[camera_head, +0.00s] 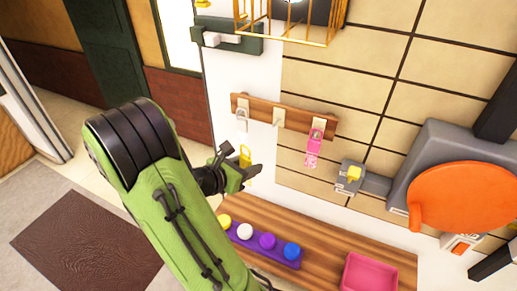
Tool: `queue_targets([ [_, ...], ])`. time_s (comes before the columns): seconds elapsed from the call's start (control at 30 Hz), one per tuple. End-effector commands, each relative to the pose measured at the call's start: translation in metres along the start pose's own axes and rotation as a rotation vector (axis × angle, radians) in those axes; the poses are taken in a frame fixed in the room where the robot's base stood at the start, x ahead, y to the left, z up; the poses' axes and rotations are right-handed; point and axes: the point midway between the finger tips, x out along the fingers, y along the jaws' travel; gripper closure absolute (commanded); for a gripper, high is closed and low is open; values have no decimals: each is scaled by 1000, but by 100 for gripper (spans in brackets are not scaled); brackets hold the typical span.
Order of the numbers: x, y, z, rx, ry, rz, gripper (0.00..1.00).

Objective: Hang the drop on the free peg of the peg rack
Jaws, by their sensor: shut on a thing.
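The wooden peg rack (262,109) is fixed to the wall at the upper middle. A clear or white drop (241,122) hangs at its left peg and a pink drop (313,146) at its right peg. The middle peg (279,117) is bare. My gripper (247,168) is shut on a yellow drop (245,154), in the air below and left of the middle peg. The drop is apart from the rack. Its lower part is partly hidden by the gripper fingers.
Below is a wooden shelf (330,250) with a purple strip (275,255) of coloured knobs and a pink tray (370,276). A grey box with a yellow switch (353,174) and an orange disc (462,196) stand to the right. A gold wire cage (290,38) is above the rack.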

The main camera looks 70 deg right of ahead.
Motion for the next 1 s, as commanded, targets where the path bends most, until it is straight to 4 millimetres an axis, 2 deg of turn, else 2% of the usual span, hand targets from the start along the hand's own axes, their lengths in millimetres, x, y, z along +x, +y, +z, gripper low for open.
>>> queue_targets([
  [0.03,3,-13,16,18,1,-31,88],
  [0.1,7,-24,26,26,1,-58,88],
  [0.2,10,-29,30,29,2,-72,88],
  [1.0,57,-14,48,30,2,-71,88],
])
